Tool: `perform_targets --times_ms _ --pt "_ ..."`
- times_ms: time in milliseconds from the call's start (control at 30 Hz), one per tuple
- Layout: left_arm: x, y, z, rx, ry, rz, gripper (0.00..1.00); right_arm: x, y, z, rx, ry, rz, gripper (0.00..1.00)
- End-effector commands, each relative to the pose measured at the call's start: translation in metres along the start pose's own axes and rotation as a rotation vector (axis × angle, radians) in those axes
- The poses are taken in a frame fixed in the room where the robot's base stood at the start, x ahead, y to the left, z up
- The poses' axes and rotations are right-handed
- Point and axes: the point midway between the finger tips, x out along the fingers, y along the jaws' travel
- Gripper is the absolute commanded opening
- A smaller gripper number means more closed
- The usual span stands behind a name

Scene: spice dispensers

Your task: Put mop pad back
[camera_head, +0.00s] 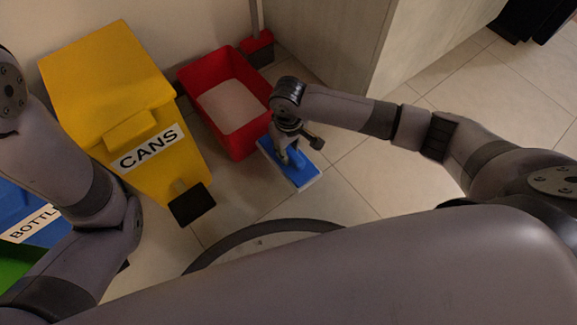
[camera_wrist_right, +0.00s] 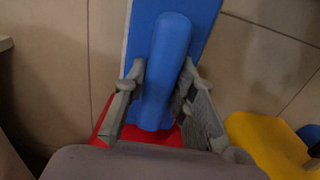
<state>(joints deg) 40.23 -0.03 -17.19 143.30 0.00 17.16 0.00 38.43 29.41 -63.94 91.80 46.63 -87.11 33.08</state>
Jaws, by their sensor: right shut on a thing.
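The mop pad (camera_head: 302,177) is a flat blue plate with a white edge and a raised rounded blue handle. My right gripper (camera_head: 289,152) is shut on this handle. In the right wrist view, the fingers (camera_wrist_right: 162,78) lie on both sides of the blue mop pad handle (camera_wrist_right: 170,42). The pad is beside the front right corner of a red bucket (camera_head: 237,147). Red also shows beneath the pad's near end in the right wrist view. I cannot tell the pad's height above the floor. My left arm shows at the left, but its gripper does not.
A yellow CANS bin (camera_head: 98,75) with a dark pedal (camera_head: 192,204) stands left of the bucket. A blue bottle bin (camera_head: 42,229) is farther left. A grey cabinet (camera_head: 335,45) stands behind. Tiled floor (camera_head: 370,165) is clear to the right.

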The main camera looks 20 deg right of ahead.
Motion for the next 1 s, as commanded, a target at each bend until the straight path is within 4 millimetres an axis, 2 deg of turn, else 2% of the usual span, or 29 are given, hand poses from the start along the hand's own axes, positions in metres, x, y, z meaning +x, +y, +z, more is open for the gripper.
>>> perform_targets --times_ms 33,333,600,1000 --pt "-0.012 0.003 -0.004 0.0 -0.001 0.0 0.96 0.015 0.0 0.0 0.0 0.0 0.0 0.0" --pt "-0.023 0.005 -0.007 0.0 -0.002 0.0 0.96 0.032 0.0 0.0 0.0 0.001 -0.001 0.0" --pt "-0.05 0.011 -0.017 0.0 -0.001 0.001 0.96 0.068 0.0 0.0 0.0 0.001 0.0 0.0" --pt "-0.046 0.01 -0.015 0.0 -0.002 0.001 0.96 0.068 -0.001 0.0 0.001 0.0 -0.001 0.0"
